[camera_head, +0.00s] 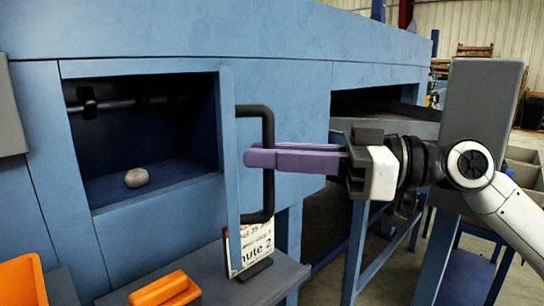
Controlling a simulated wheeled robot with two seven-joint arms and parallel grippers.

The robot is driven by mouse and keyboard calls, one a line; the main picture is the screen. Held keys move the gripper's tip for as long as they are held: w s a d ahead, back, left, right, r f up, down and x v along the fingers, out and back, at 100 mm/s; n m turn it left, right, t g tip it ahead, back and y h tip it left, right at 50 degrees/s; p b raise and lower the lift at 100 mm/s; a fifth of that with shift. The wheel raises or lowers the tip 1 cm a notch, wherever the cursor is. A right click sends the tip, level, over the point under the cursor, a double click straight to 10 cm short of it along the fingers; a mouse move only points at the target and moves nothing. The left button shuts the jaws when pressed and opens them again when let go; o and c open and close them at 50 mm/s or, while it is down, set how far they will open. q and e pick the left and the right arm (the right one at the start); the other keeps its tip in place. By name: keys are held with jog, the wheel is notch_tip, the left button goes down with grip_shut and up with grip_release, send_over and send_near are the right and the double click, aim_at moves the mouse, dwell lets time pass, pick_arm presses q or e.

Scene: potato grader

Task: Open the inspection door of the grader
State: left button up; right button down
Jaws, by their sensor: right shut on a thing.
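The blue inspection door (229,150) of the grader (140,37) stands swung out, seen nearly edge-on, at the right side of a dark rectangular opening. A black bar handle (268,193) is fixed on the door's right-hand side. My right gripper (250,158) comes in from the right with purple fingers and is shut on the handle, its fingers reaching across the upright bar. Inside the opening, a grey potato-like lump (137,177) lies on the blue floor, below a dark shaft (105,104). My left gripper is not in view.
A grey ledge (215,270) lies below the opening, with an orange object (165,290) on it and an orange bin (22,281) at left. A printed sign (257,243) stands behind the door's lower edge. Blue frame legs and a chute (385,125) are at right.

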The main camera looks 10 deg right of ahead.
jog(key=c, duration=1.9)
grip_release()
jog(key=shift+w+d, duration=0.1)
jog(key=shift+w, duration=0.1)
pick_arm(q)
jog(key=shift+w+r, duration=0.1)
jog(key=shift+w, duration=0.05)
pick_arm(e)
jog(key=shift+o, duration=0.7)
pick_arm(q)
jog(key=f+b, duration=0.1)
jog(key=b, duration=0.1)
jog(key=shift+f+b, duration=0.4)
pick_arm(e)
jog(key=v, duration=1)
jog(key=shift+s, duration=0.15)
jog(key=shift+d, duration=0.1)
